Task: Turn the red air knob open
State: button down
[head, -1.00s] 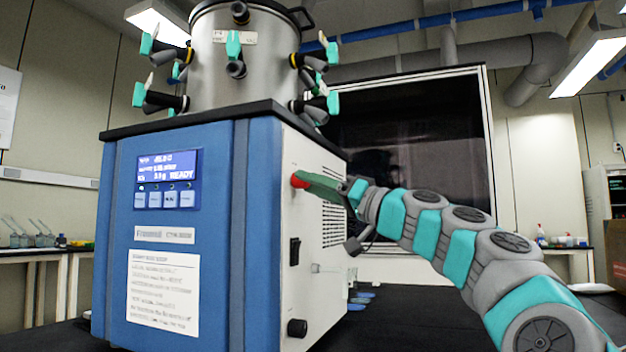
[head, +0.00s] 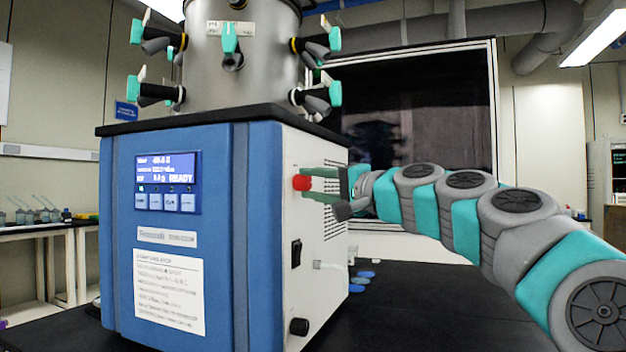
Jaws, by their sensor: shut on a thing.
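The red air knob (head: 301,183) sticks out from the white right side panel of the blue freeze dryer (head: 180,235). My gripper (head: 309,184) reaches in from the right with its green fingers at the knob, one above and one below. It is shut on the knob, whose red face shows at the fingertips. The fingers hide part of the knob, so I cannot tell how far it is turned.
A black rocker switch (head: 296,253), a pale port (head: 328,265) and a black knob (head: 298,327) sit lower on the side panel. The steel chamber (head: 250,60) with several teal-handled valves stands on top. A dark-windowed cabinet (head: 410,110) is behind my arm.

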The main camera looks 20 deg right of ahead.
jog(key=shift+m, duration=0.5)
jog(key=shift+c, duration=2.2)
grip_release()
jog(key=v, duration=0.7)
jog(key=shift+s+b, duration=0.4)
jog(key=shift+b, duration=0.05)
jog(key=shift+d+r, duration=0.1)
jog(key=shift+d, duration=0.05)
